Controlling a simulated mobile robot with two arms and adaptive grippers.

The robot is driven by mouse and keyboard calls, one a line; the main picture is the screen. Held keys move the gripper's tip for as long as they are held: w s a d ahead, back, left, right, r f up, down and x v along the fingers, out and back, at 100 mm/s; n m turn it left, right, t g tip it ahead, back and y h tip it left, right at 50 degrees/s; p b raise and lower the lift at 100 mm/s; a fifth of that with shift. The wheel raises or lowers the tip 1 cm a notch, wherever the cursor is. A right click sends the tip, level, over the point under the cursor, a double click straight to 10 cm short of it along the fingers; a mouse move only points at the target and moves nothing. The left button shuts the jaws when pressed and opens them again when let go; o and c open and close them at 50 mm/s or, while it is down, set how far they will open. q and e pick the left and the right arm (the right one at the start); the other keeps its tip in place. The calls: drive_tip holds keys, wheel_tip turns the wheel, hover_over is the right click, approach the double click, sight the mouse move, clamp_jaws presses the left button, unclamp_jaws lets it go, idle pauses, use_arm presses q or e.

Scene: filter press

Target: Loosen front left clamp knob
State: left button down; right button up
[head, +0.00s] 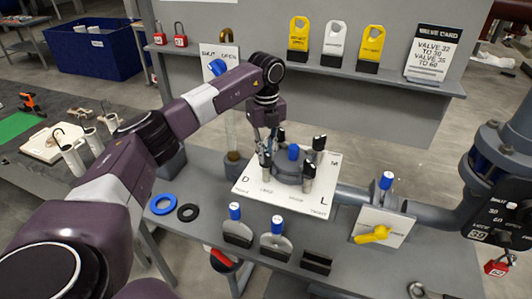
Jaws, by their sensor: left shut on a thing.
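The filter press (289,176) is a round grey body with a blue knob (293,152) on top. It stands on a white board (250,192) marked with letters such as D, L and M. Clamp knobs with dark tops and silver sides stand around it: back right (319,143), front right (309,170) and back left (281,136). My left gripper (266,156) points down at the front left clamp knob, shut on it. Its fingers mostly hide that knob. My right gripper is out of view.
A blue ring (163,204) and a black ring (188,212) lie on the grey bench left of the board. Blue-topped holders (236,230) stand in front. A yellow-handled valve (373,234) is right. Yellow and white tags (335,40) stand on the shelf behind.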

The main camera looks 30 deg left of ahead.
sight(266, 152)
use_arm(q)
drive_tip(key=shift+a+r, duration=0.1)
drive_tip(key=shift+r, duration=0.05)
drive_tip(key=c, duration=1.9)
unclamp_jaws()
drive_tip(key=shift+c, duration=0.2)
wheel_tip(266, 152, up, 12)
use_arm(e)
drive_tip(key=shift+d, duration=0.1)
